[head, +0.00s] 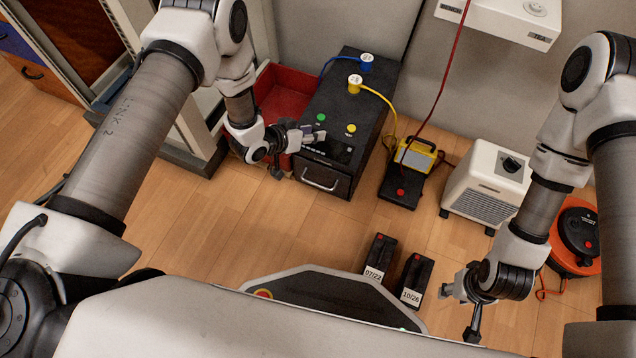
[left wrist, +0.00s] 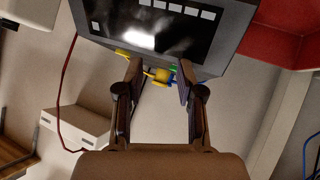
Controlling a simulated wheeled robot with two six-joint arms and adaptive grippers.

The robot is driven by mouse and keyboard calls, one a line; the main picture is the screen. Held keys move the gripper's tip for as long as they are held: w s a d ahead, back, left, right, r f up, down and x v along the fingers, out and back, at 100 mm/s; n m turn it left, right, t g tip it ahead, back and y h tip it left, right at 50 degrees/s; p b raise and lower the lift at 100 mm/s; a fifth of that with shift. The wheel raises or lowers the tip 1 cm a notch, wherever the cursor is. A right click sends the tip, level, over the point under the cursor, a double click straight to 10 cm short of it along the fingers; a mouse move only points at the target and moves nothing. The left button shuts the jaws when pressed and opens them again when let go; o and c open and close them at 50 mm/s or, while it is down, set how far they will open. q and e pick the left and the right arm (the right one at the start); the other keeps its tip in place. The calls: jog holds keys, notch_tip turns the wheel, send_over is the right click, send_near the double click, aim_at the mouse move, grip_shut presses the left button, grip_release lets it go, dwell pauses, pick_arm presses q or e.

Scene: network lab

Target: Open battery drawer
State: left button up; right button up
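The black power unit (head: 345,120) stands on the floor against the wall. Its front has a dark display panel (head: 325,150). Below that is the closed battery drawer with a silver bar handle (head: 322,180). My left gripper (head: 298,152) is at the unit's front left, above and left of the handle. In the left wrist view its fingers (left wrist: 161,80) are apart and empty, with the unit's panel (left wrist: 150,25) beyond them. The handle cannot be made out in that view. My right gripper (head: 461,308) is low at the right, open and empty, beside two black batteries (head: 375,258) (head: 414,280) labelled 07/22 and 10/26.
A red bin (head: 280,92) stands left of the unit. Yellow and blue plugs with cables sit on its top. A yellow-black device (head: 405,175), a beige heater (head: 487,185) and an orange cable reel (head: 578,235) stand to the right. Floor before the drawer is clear.

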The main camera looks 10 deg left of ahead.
aim_at(317, 184)
pick_arm(q)
jog(key=s+f+n, duration=0.1)
jog(key=f+n, duration=0.1)
jog(key=s+a+f+n+t, duration=0.1)
jog(key=s+f+n, duration=0.1)
jog(key=n, duration=0.1)
jog(key=s+f+n, duration=0.2)
jog(key=n, duration=0.1)
jog(key=shift+s+a+f+t+b, duration=0.15)
jog(key=shift+f+t+b, duration=0.1)
jog(key=shift+t+b, duration=0.15)
jog(key=s+f+n+t+h, duration=0.2)
jog(key=s+f+n, duration=0.5)
jog(key=f, duration=0.1)
jog(key=b+x, duration=0.4)
jog(key=x, duration=0.3)
jog(key=shift+w+d+r, duration=0.1)
jog(key=shift+w+d, duration=0.1)
jog(key=shift+d, duration=0.15)
grip_shut()
